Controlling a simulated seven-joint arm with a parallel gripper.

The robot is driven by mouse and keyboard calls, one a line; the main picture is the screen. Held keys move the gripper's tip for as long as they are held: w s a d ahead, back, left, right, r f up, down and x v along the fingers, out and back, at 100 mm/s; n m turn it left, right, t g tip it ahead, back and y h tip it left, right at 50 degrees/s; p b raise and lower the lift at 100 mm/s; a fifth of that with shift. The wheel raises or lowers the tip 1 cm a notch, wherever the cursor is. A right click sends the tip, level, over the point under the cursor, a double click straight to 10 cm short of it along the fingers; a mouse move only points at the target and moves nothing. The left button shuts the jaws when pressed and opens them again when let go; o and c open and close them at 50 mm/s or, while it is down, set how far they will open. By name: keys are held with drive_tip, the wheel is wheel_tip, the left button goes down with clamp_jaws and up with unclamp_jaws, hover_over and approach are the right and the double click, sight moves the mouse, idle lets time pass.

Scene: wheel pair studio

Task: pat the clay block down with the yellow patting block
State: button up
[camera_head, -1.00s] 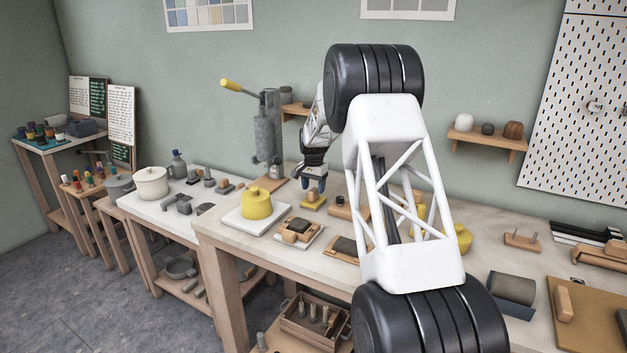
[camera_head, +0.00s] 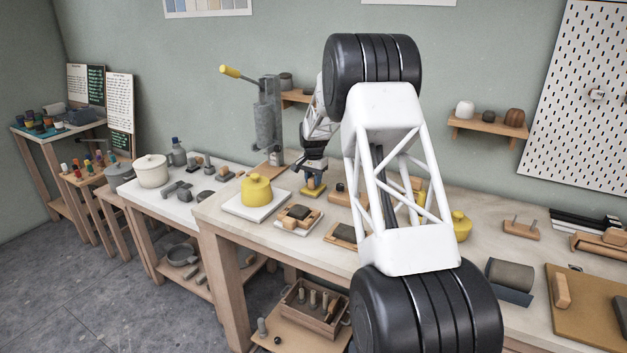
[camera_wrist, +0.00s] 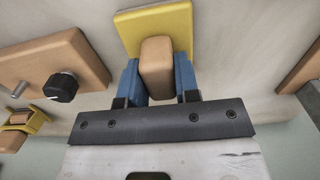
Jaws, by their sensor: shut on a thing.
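The yellow patting block (camera_head: 313,191) has a flat yellow base and an upright tan wooden handle. It stands at the back of the main table, apparently resting on it. In the wrist view its base (camera_wrist: 178,28) and handle (camera_wrist: 157,62) show large. My gripper (camera_wrist: 157,80) has its blue fingers on both sides of the handle and is shut on it; it also shows in the head view (camera_head: 313,180). A dark grey-brown block (camera_head: 298,212) sits in a wooden frame on a white board, in front and left of my gripper; it looks like the clay block.
A yellow lidded pot (camera_head: 257,190) stands on a white slab left of the framed block. A wooden board with a black knob (camera_wrist: 62,87) lies close beside the patting block. A grey lever press (camera_head: 266,125) stands behind. My white arm link hides part of the table.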

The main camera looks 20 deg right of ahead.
sight(313, 177)
drive_tip(key=shift+o, duration=1.4)
drive_tip(key=c, duration=0.3)
drive_tip(key=shift+r, duration=0.1)
drive_tip(key=shift+r, duration=2.95)
drive_tip(key=s+a+r, duration=0.3)
drive_tip(key=s+a, duration=0.2)
drive_tip(key=s, duration=0.3)
drive_tip(key=s+a+r, duration=0.3)
drive_tip(key=s+a, duration=0.2)
drive_tip(key=s, duration=0.4)
drive_tip(key=shift+r, duration=0.35)
